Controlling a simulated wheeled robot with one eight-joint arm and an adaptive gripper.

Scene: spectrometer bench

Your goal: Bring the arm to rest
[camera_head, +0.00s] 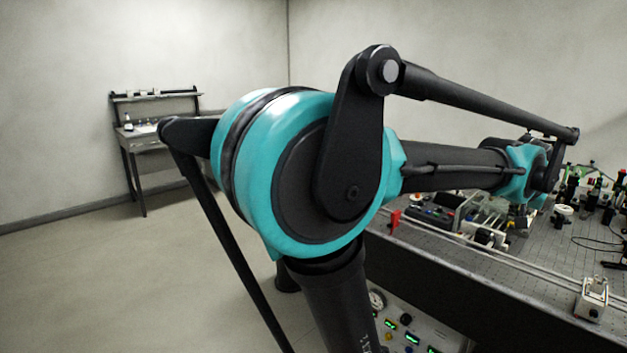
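My arm (300,170) fills the middle of the head view, with a large teal and black joint close to the camera. Its forearm (455,168) reaches to the right, over the optical bench (450,255). A smaller teal joint (525,172) is at its far end, above the equipment on the bench. My gripper cannot be made out; the far end of the arm and the bench equipment are all that show there.
The bench carries several optical parts, a rail, a red block (395,217) and a small white box (592,298) near its front edge. A panel with lit displays (410,335) is below. A small desk (150,140) stands at the back left. Open floor lies at left.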

